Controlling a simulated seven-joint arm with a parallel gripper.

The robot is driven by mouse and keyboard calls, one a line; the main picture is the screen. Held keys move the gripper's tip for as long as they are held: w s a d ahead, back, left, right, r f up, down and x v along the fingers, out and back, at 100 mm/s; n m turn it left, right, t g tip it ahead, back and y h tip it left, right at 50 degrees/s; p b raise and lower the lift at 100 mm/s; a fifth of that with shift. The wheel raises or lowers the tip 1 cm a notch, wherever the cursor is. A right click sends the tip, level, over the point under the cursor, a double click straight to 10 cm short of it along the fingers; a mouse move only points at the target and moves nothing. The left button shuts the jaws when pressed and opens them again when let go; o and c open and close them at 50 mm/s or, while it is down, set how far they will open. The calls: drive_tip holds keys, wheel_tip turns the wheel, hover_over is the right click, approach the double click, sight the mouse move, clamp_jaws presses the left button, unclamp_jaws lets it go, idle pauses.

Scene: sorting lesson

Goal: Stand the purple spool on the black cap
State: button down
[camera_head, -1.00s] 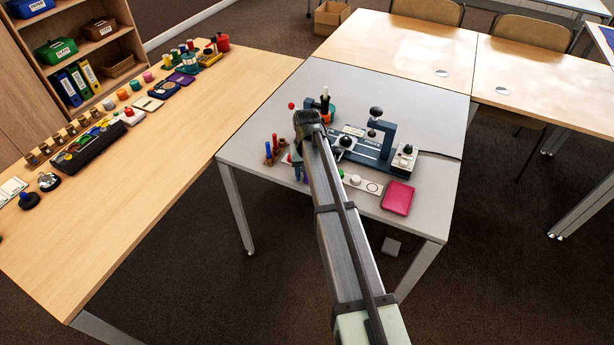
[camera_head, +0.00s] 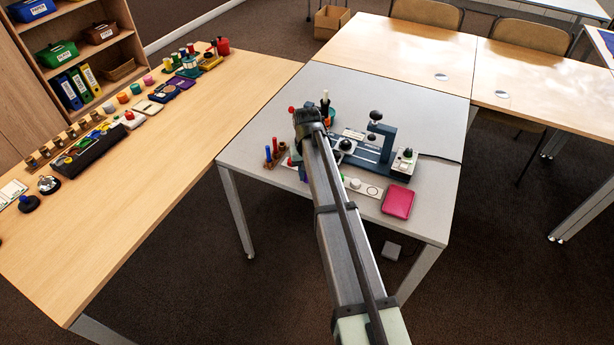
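My arm reaches over the grey table, and its wrist end is above the table's left part. My gripper is hidden behind the arm, so its fingers and anything between them do not show. A small purple-blue piece (camera_head: 304,173), possibly the purple spool, shows just left of the arm, partly covered by it. I cannot make out the black cap for sure. A black round knob (camera_head: 346,145) sits on the device right of the arm, and I cannot tell if it is the cap.
The grey table (camera_head: 420,110) also bears blue and red pegs (camera_head: 271,152), a dark blue device with a tall post (camera_head: 388,140), a control box (camera_head: 403,163), and a pink pad (camera_head: 398,201). The wooden table (camera_head: 170,190) at left holds many small items. The grey table's back is clear.

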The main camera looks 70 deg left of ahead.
wheel_tip(320, 180, up, 7)
drive_tip(key=shift+w+r, duration=0.2)
drive_tip(key=shift+r, duration=0.15)
drive_tip(key=w+a, duration=0.5)
drive_tip(key=w, duration=0.4)
drive_tip(key=w+a+r, duration=0.1)
drive_tip(key=w+a, duration=0.4)
drive_tip(key=w, duration=0.3)
drive_tip(key=shift+w+r, duration=0.25)
drive_tip(key=shift+w, duration=0.1)
drive_tip(key=shift+f, duration=3.05)
drive_tip(key=shift+f, duration=0.25)
